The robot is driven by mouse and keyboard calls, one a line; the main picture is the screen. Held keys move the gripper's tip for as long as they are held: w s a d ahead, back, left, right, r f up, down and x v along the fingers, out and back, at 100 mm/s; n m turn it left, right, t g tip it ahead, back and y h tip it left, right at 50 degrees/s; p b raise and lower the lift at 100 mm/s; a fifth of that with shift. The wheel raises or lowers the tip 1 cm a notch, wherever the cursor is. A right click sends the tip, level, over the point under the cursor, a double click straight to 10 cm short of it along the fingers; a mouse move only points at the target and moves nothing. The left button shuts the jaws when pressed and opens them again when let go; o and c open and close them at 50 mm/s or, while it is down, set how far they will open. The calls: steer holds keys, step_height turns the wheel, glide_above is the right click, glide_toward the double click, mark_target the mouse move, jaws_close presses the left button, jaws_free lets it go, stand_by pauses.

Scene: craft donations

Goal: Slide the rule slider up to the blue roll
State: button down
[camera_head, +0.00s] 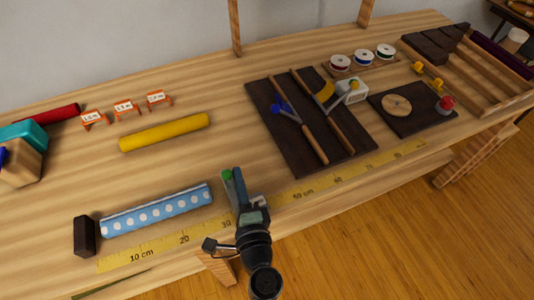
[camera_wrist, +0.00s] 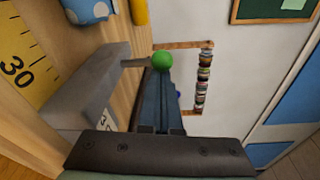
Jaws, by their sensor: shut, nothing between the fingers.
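The rule slider is a grey block (camera_wrist: 95,85) with a rod and a green knob (camera_wrist: 162,61). It sits on the yellow rule (camera_head: 210,236) just past the 30 mark. In the head view the green knob (camera_head: 227,175) shows left of my gripper, which hides most of the block. The blue roll (camera_head: 157,210) with white dots lies along the rule to the left, a gap away from the slider. My gripper (camera_head: 238,172) is shut and empty, its fingertips (camera_wrist: 160,80) close beside the knob on the side away from the roll. I cannot tell whether they touch.
A dark block (camera_head: 84,236) stands at the blue roll's left end. A yellow roll (camera_head: 165,132) lies farther back. A dark board (camera_head: 312,130) with tools is to the right. The bench between the blue roll and slider looks clear.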

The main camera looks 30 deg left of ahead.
steer(key=s+a, duration=0.1)
steer(key=s, duration=0.1)
steer(key=s+a, duration=0.2)
steer(key=shift+s+a+b, duration=0.1)
steer(key=shift+a+b, duration=0.05)
steer(key=shift+b, duration=0.25)
